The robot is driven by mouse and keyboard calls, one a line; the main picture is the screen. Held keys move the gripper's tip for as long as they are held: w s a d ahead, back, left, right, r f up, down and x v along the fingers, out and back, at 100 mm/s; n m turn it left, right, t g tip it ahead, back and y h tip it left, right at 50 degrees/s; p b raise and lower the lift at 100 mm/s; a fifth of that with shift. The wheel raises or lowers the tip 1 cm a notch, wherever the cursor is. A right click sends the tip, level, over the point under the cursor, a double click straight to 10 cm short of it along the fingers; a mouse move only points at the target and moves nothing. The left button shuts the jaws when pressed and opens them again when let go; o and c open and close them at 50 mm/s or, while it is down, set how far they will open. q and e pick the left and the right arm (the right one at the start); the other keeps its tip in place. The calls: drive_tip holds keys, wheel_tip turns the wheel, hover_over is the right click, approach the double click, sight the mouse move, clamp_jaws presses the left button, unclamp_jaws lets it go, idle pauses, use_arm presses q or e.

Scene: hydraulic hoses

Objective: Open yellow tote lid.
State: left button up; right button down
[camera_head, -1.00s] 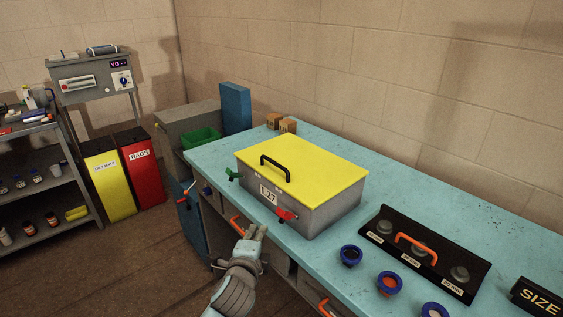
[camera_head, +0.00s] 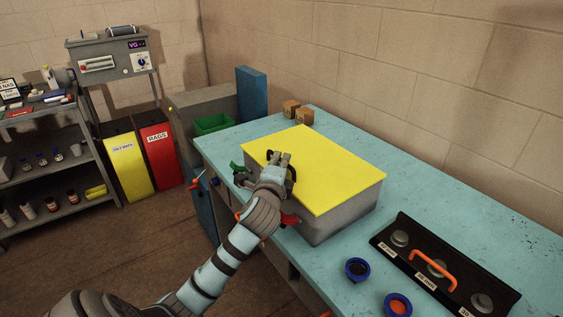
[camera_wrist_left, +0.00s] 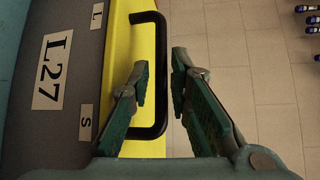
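The yellow tote lid (camera_head: 325,172) lies flat and closed on the grey tote (camera_head: 335,222), on the blue bench. Its black handle (camera_wrist_left: 159,70) runs between the open fingers of my left gripper (camera_wrist_left: 160,75) in the left wrist view; I cannot tell whether either finger touches it. In the head view my left gripper (camera_head: 281,158) is over the lid's front edge and hides most of the handle. The tote's L27 label (camera_wrist_left: 52,72) shows in the left wrist view. My right gripper is out of view.
On the blue bench (camera_head: 450,215), a black rack (camera_head: 415,250) with an orange handle and blue-rimmed cups (camera_head: 357,269) stand right of the tote. Small brown boxes (camera_head: 298,111) sit behind it. A brick wall closes the back.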

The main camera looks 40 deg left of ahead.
use_arm(q)
drive_tip(key=shift+w+a+f, duration=0.1)
drive_tip(key=shift+w+a, duration=0.25)
drive_tip(key=shift+w, duration=0.25)
drive_tip(key=shift+w+a, duration=0.3)
drive_tip(key=shift+w, duration=0.1)
clamp_jaws()
